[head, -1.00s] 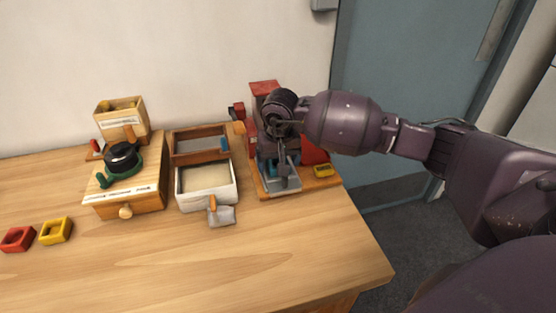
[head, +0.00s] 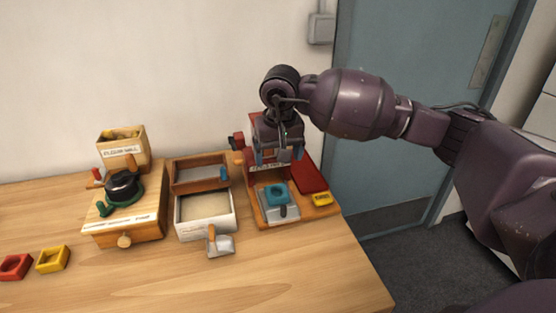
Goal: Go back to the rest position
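My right arm comes in from the right. Its gripper (head: 279,157) points down above the wooden stand with red parts (head: 312,178) at the right end of the table. Its two fingers are apart with nothing visible between them. Below it, a blue square piece (head: 276,194) sits on a grey plate (head: 287,214) on the stand, clear of the fingers. My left gripper is not in view.
A wooden mill box (head: 140,228) with a black and green top stands left. Beside it are a white tray (head: 206,229), a wooden tray (head: 187,185) and a small scoop (head: 221,245). The front of the table is clear.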

